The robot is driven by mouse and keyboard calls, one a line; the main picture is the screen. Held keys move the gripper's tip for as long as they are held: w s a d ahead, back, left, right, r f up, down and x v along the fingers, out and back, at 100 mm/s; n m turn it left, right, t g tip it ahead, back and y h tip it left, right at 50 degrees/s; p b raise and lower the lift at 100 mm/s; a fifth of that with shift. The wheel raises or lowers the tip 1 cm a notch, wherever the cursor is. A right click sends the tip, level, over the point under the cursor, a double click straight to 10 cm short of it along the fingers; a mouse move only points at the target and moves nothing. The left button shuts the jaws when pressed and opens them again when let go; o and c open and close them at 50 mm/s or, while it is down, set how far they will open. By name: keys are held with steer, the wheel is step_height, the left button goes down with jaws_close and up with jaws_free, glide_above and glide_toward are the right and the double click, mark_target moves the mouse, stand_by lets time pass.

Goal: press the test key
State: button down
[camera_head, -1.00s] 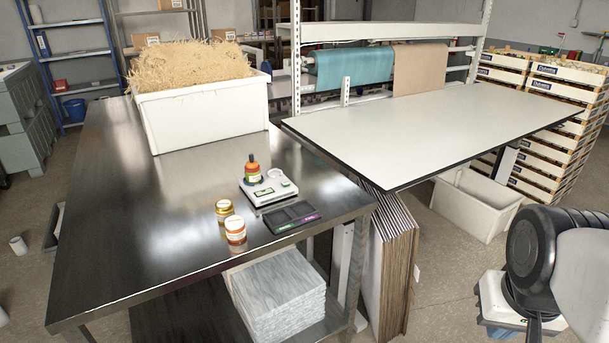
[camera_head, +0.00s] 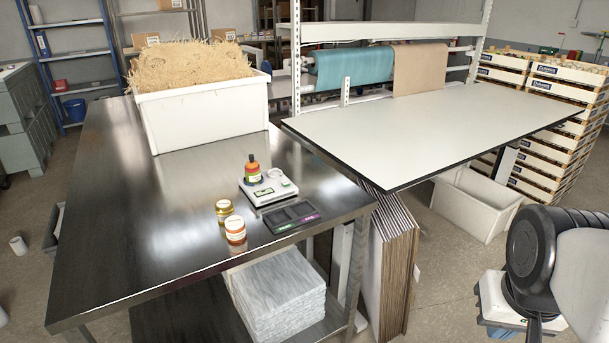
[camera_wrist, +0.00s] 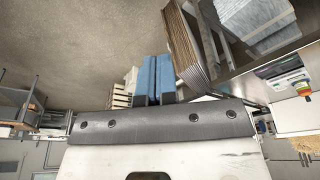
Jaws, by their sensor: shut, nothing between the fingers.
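The test key is too small to tell for sure. The device also shows at the right edge of the wrist view (camera_wrist: 290,88). My gripper (camera_wrist: 153,60) is shut, its two blue fingers together with nothing between them. It is well away from the device, over the floor to the right of the table. In the head view my arm is at the lower right, and the fingers are mostly hidden.
A white bin of straw (camera_head: 203,117) is behind. Upright cardboard sheets (camera_head: 392,270) stand beside the table.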

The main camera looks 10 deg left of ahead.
steer(key=shift+w+r, duration=0.1)
steer(key=w+a+r+n+t+h, duration=0.15)
steer(key=w+a, duration=0.35)
steer(key=w, duration=0.6)
steer(key=w+a+r+n+t, duration=0.15)
steer(key=w+a, duration=0.35)
steer(key=w, duration=0.6)
steer(key=w+a+r+n+h, duration=0.1)
steer(key=w+a+r, duration=0.25)
steer(key=w, duration=0.75)
steer(key=n+t+y, duration=0.2)
steer(key=n+t, duration=0.2)
steer(key=n, duration=0.1)
glide_above(284, 182)
step_height(284, 182, down, 11)
steer(key=shift+f, duration=0.2)
steer(key=shift+f, duration=4.2)
steer(key=shift+f, duration=0.5)
